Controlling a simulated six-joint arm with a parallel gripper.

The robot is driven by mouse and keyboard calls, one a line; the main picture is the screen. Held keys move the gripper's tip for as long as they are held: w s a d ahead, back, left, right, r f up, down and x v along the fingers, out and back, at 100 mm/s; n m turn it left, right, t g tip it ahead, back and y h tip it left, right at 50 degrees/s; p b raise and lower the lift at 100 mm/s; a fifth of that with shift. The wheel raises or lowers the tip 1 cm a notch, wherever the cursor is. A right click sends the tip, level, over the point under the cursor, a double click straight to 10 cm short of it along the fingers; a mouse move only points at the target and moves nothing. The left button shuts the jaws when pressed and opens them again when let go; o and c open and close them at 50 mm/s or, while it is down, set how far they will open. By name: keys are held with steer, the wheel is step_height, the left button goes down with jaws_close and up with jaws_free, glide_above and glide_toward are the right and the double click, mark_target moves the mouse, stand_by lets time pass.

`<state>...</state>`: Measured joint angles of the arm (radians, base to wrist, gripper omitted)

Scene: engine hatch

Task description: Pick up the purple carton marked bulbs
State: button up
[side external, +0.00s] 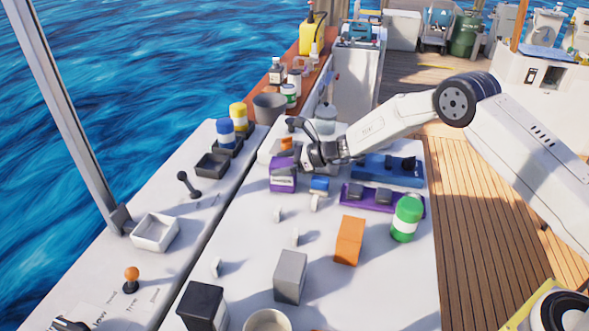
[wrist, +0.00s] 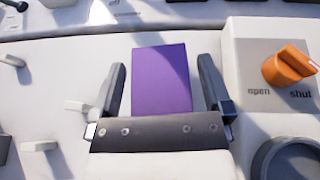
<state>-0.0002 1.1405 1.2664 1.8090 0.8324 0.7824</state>
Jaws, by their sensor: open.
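The purple carton (side external: 283,176) stands upright on the white hatch top in the side external view, with a pale label band too small to read. In the wrist view the purple carton (wrist: 161,84) shows its plain purple top face. My gripper (side external: 304,158) is at the carton's upper right in the side external view. In the wrist view the open fingers of my gripper (wrist: 162,66) lie to the left and right of the carton, with gaps on both sides. The carton's lower part is hidden in the wrist view.
An orange open/shut knob (wrist: 288,70) sits on a raised block right of the carton. A small blue item (side external: 320,184), blue tray (side external: 395,178), purple tray (side external: 357,202), green-and-white jar (side external: 407,218) and orange box (side external: 348,240) stand nearby. Small white levers protrude in front.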

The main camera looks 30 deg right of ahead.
steer(key=c, duration=1.3)
steer(key=shift+o, duration=0.2)
steer(key=shift+r, duration=0.2)
steer(key=shift+r, duration=0.5)
step_height(320, 180, up, 2)
steer(key=s+d+r, duration=0.2)
steer(key=s+r, duration=0.7)
steer(key=s, duration=0.4)
steer(key=shift+s+d+r, duration=0.15)
steer(key=shift+s+r, duration=0.15)
steer(key=shift+s, duration=0.1)
